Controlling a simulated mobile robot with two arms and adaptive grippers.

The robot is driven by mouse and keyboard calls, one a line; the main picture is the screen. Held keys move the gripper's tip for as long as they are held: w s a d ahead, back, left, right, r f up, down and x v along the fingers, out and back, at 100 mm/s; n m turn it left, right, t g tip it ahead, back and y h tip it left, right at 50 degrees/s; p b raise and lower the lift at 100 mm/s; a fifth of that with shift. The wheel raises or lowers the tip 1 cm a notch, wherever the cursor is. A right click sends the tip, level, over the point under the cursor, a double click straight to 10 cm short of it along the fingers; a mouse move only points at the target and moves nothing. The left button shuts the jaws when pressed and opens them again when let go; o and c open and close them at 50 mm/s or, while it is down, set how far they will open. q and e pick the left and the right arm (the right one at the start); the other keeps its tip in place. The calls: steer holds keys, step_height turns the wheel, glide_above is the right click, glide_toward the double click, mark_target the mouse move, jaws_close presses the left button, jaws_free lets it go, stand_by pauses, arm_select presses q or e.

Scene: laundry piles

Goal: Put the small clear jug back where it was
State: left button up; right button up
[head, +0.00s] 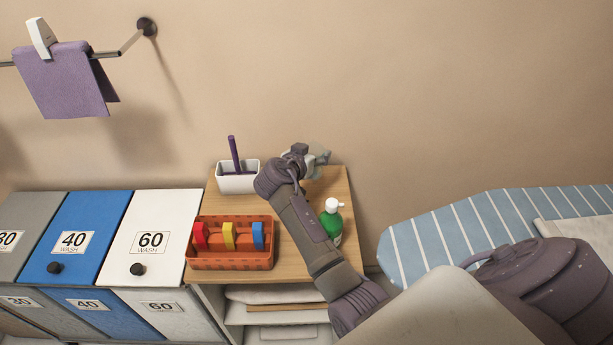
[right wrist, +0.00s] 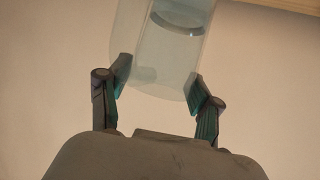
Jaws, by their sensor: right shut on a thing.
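The small clear jug (right wrist: 170,45) shows in the right wrist view as a see-through bluish vessel. My right gripper (right wrist: 160,82) is shut on it, with one finger on each side. In the head view my right gripper (head: 317,157) is over the back of the wooden shelf top (head: 285,262), near the wall. My own wrist hides most of the jug there, and I cannot tell whether it touches the shelf top. My left gripper is not in view.
An orange basket (head: 230,262) with coloured pegs, a white pot (head: 237,182) with a purple stick and a green bottle (head: 332,222) with a white cap stand on the shelf top. Lidded bins (head: 85,235) are at left, a striped ironing board (head: 440,240) at right.

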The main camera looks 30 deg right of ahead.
steer(key=shift+w+a+f+b, duration=0.3)
steer(key=shift+a+f+b, duration=0.1)
steer(key=shift+a+f, duration=0.4)
step_height(320, 180, down, 4)
steer(key=shift+r+b, duration=0.25)
steer(key=shift+b, duration=0.85)
steer(key=o, duration=1.1)
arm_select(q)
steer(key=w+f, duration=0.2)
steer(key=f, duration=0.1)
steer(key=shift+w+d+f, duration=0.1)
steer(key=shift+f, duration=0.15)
